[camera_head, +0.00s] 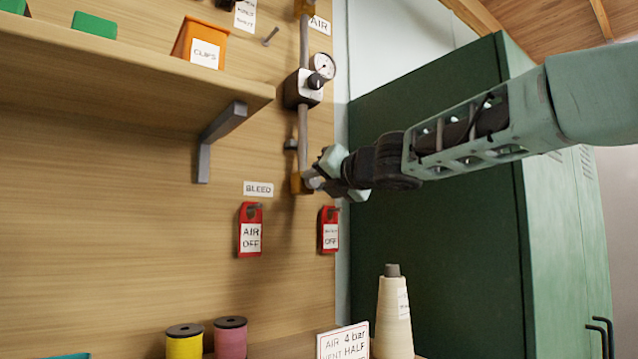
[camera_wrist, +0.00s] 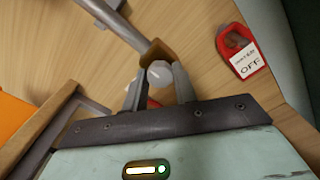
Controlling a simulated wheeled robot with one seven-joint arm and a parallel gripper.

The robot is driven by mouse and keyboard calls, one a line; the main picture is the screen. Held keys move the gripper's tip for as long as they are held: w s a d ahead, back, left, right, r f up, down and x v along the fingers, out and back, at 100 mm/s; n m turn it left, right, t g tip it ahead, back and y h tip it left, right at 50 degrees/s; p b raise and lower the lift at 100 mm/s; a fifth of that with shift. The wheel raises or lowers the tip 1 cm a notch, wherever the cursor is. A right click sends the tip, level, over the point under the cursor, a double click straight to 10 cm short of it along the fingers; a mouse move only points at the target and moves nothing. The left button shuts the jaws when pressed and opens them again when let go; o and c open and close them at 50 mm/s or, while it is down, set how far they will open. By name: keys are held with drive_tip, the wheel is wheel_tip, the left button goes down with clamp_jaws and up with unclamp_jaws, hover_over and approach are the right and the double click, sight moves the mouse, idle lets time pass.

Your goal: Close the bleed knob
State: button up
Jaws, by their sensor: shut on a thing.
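The bleed knob (camera_wrist: 156,75) is a small pale round knob at the brass-coloured fitting (camera_wrist: 157,52) at the lower end of the grey pipe. In the wrist view it sits between the two fingers of my gripper (camera_wrist: 160,88), which is shut on it. In the head view my gripper (camera_head: 312,178) reaches in from the right to the fitting (camera_head: 296,184), and the knob is mostly hidden by the fingers. The BLEED label (camera_head: 258,189) is on the wooden board to the left of the fitting. How far the knob is turned cannot be told.
A pressure gauge (camera_head: 323,66) and regulator (camera_head: 300,90) sit above on the pipe. Two red tags hang below, AIR OFF (camera_head: 251,238) and another (camera_head: 330,237). A shelf bracket (camera_head: 215,140) juts out at left. A green cabinet (camera_head: 440,230) stands behind my arm. A thread cone (camera_head: 393,315) stands below.

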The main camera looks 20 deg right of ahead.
drive_tip(key=shift+f, duration=0.15)
idle(0.3)
drive_tip(key=o, duration=1)
drive_tip(key=shift+c, duration=0.2)
